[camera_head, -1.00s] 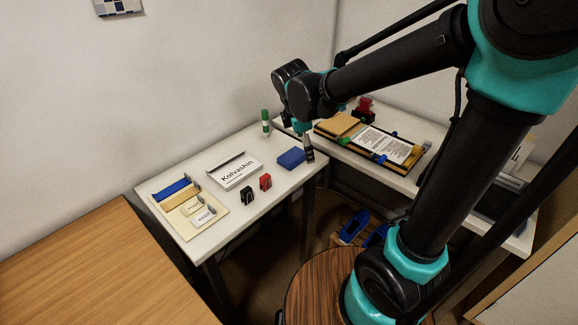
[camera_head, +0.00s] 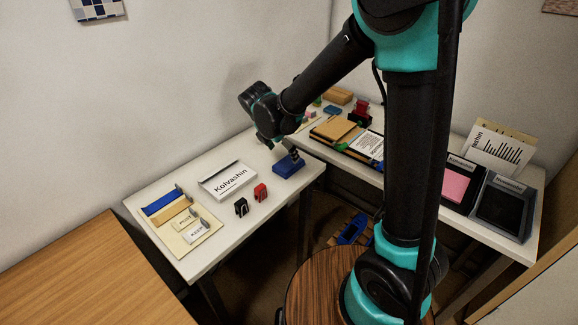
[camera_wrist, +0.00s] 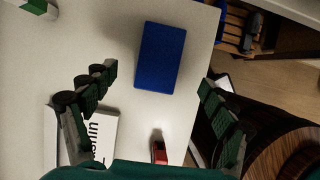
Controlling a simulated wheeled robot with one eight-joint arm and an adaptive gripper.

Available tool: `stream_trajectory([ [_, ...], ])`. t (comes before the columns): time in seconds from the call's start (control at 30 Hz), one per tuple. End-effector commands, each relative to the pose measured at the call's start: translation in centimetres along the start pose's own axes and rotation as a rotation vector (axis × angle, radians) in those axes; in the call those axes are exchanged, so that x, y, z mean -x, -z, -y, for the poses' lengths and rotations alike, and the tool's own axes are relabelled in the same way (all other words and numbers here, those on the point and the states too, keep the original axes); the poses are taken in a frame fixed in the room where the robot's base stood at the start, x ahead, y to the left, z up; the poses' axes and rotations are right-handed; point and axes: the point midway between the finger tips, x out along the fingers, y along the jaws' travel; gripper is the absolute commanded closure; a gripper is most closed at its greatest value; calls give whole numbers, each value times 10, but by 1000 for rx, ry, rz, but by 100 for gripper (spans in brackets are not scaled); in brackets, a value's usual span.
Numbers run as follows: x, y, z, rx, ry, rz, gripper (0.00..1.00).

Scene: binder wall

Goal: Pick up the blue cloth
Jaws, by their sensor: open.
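The blue cloth (camera_head: 289,167) looks like a flat folded block. It lies on the white table near its right corner. It also shows in the wrist view (camera_wrist: 161,57), upper middle, ahead of the fingers and between their lines. My gripper (camera_head: 294,153) is at the cloth's back side in the head view, close above it. In the wrist view my gripper (camera_wrist: 158,80) is open, with its two fingers spread wide and nothing between the tips. Whether a finger touches the cloth cannot be told.
A Kolvashin box (camera_head: 228,181), a black clip (camera_head: 241,207) and a red clip (camera_head: 260,192) stand left of the cloth. A beige board (camera_head: 182,222) with small items lies further left. A second table at right holds a clipboard (camera_head: 345,140) and trays (camera_head: 503,207).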

Motion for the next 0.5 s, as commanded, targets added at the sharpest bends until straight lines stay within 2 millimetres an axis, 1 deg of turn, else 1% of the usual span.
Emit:
stream_trajectory([
  [0.03,-6,0,0,-1,0,0,16],
  [0.1,-12,0,0,-2,0,0,16],
  [0.27,-20,-1,0,-2,0,0,16],
  [0.5,-53,-5,1,-3,0,0,16],
])
